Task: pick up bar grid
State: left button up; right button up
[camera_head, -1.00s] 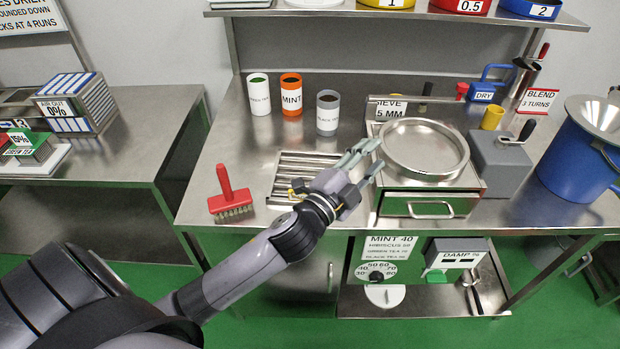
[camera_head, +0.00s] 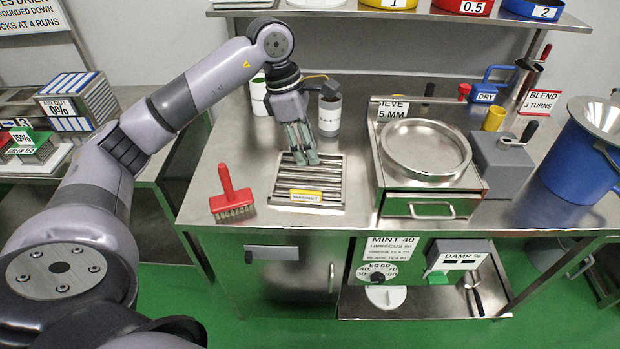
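The bar grid (camera_head: 333,185) is a flat metal frame of parallel bars lying on the steel worktop. A yellow handle (camera_head: 306,194) and a label that seems to read MAGNET sit at its front edge. My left gripper (camera_head: 306,162) points down over the back and middle part of the grid. Its two fingers are a little apart with nothing seen between them. They hide some of the bars, and I cannot tell whether the tips touch the grid. My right gripper is not in view.
A red brush (camera_head: 232,200) lies left of the grid. The sieve pan (camera_head: 425,150) on its drawer box stands close to the right. The black tea cup (camera_head: 330,115) stands behind, near my gripper. A white cup (camera_head: 259,95) is partly hidden by my arm.

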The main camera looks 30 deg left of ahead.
pick_arm(q)
jog(key=a+y, duration=0.1)
jog(key=a, duration=0.3)
jog(key=p, duration=0.3)
send_over(306, 191)
jog(key=s, duration=0.1)
jog(key=s+a+x, duration=0.1)
jog(key=a+x, duration=0.1)
jog(key=x, duration=0.9)
jog(key=p+x, duration=0.1)
jog(key=x, duration=0.1)
jog(key=p+x, duration=0.1)
jog(key=x, duration=0.1)
jog(key=shift+w+a+f, duration=0.15)
jog(key=shift+a+f, duration=0.1)
jog(key=shift+a, duration=0.1)
jog(key=shift+f, duration=0.5)
jog(key=shift+c, duration=0.5)
grip_shut()
jog(key=shift+w+r, duration=0.1)
